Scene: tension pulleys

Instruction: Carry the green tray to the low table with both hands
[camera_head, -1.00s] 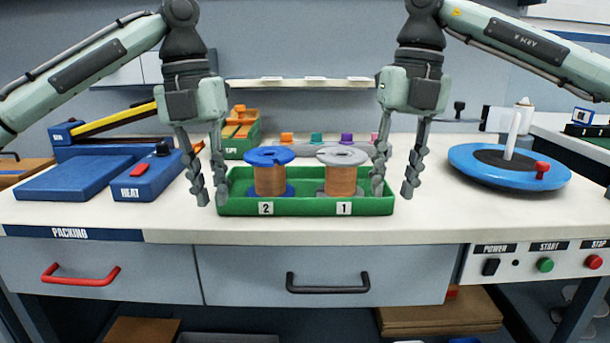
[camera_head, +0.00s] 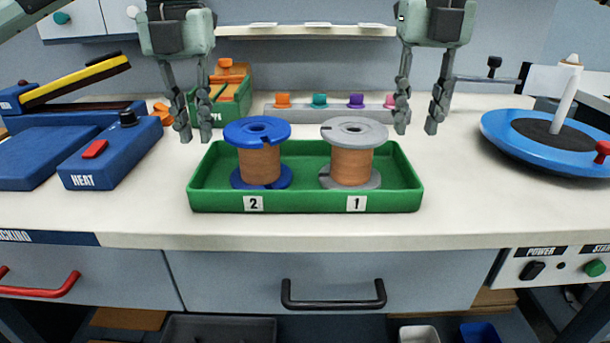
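The green tray (camera_head: 305,200) sits on the white workbench with labels 2 and 1 on its front. It holds a blue spool (camera_head: 258,152) and a grey spool (camera_head: 353,153), both upright with copper-coloured windings. My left gripper (camera_head: 194,138) hangs with fingers apart, above and behind the tray's left end. My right gripper (camera_head: 417,130) hangs with fingers apart, above and behind the tray's right end. Both look empty and clear of the tray. I cannot identify a low table in this view.
A blue heat sealer (camera_head: 112,152) stands left of the tray. A blue turntable (camera_head: 550,150) with an upright white post stands to the right. A rack of coloured knobs (camera_head: 330,110) and a green box (camera_head: 230,100) stand behind. The bench front strip is clear.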

